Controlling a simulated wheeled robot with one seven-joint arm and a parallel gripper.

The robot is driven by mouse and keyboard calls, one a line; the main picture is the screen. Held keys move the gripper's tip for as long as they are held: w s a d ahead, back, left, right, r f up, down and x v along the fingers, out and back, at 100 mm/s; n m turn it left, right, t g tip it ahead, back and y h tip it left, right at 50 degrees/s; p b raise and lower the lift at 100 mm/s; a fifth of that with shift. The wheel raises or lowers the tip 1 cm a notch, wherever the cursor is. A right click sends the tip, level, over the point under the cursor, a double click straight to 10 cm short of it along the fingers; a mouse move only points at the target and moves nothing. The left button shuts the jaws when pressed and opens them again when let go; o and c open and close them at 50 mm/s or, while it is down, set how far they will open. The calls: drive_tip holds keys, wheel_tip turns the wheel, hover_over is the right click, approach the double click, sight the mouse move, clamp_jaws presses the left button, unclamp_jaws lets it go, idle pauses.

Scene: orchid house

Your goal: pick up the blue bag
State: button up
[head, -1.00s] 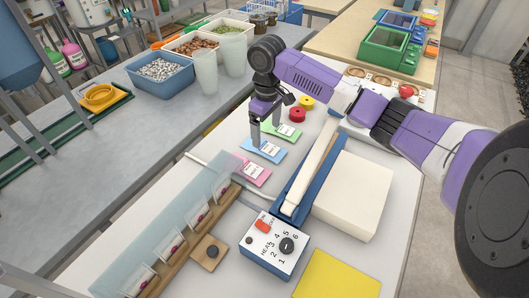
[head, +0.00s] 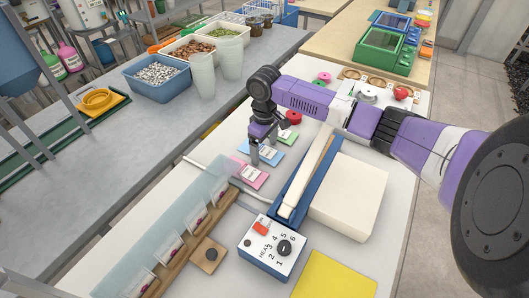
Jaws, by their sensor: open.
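The blue bag (head: 268,155) is a small flat packet with a white label, lying on the white table between a pink bag (head: 251,176) and a green bag (head: 287,136). My gripper (head: 262,156) points down over the blue bag, with its fingers apart and nothing held. The fingers hide part of the blue bag. I cannot tell whether the fingertips touch it or hover just above it.
A blue heat sealer (head: 271,249) with a long raised bar stands right of the bags, beside a cream block (head: 350,197). A rack with upright packets (head: 170,245) is at front left.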

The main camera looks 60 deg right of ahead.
drive_tip(key=shift+f, duration=0.1)
drive_tip(key=c, duration=1.4)
drive_tip(key=shift+c, duration=0.2)
